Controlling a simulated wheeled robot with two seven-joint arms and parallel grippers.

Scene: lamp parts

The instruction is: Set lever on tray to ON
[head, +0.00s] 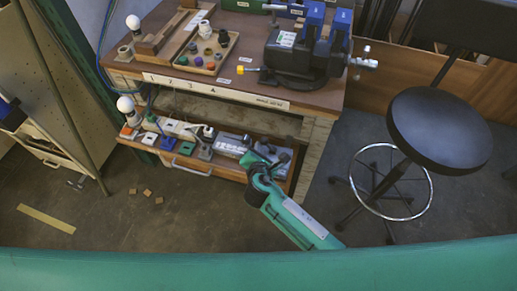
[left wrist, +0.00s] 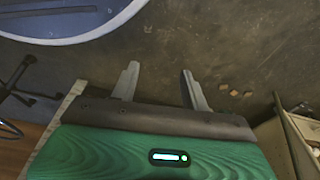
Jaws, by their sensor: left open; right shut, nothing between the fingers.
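A pulled-out tray (head: 224,171) with a handle on its front sits below the bench top in the head view. I cannot tell which has the lever, or any ON marking. My right gripper (head: 279,157) is shut and empty at the tray's right end, over or close to grey parts there; I cannot tell whether it touches them. My left gripper (left wrist: 160,82) is open and empty over the floor in the left wrist view.
The bench top (head: 128,66) carries a wooden parts tray (head: 226,62) and a dark vise (head: 292,62). A white bulb (head: 126,104) stands at the tray's left end. A black stool (head: 438,130) stands right. Small wood blocks (head: 147,192) lie on the floor.

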